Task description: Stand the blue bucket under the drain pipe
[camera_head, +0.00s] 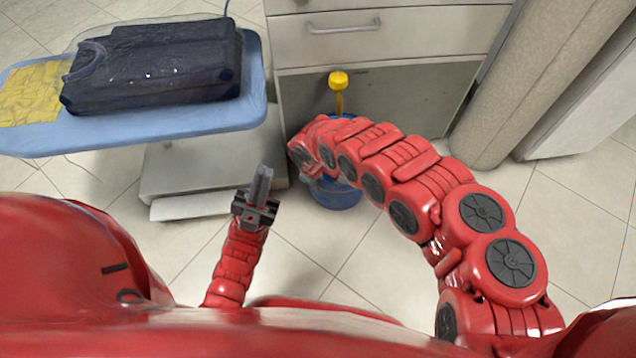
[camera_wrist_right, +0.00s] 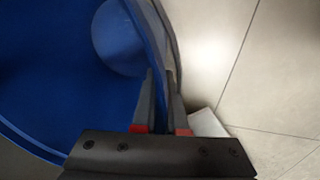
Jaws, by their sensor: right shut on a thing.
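The blue bucket (camera_head: 337,195) is on the floor in front of the grey cabinet, largely covered by my right arm in the head view. In the right wrist view its blue inside (camera_wrist_right: 55,80) fills the left, and its wall runs between the fingers of my right gripper (camera_wrist_right: 162,90), which is shut on it. The head view hides that gripper behind my arm. A yellow piece with a round top (camera_head: 338,82) rises behind the bucket; I cannot tell whether it is the drain pipe. My left gripper (camera_head: 262,172) points forward, shut and empty, left of the bucket.
The grey cabinet (camera_head: 390,35) has a handled drawer above an open lower space. A thick beige column (camera_head: 545,75) stands at its right.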

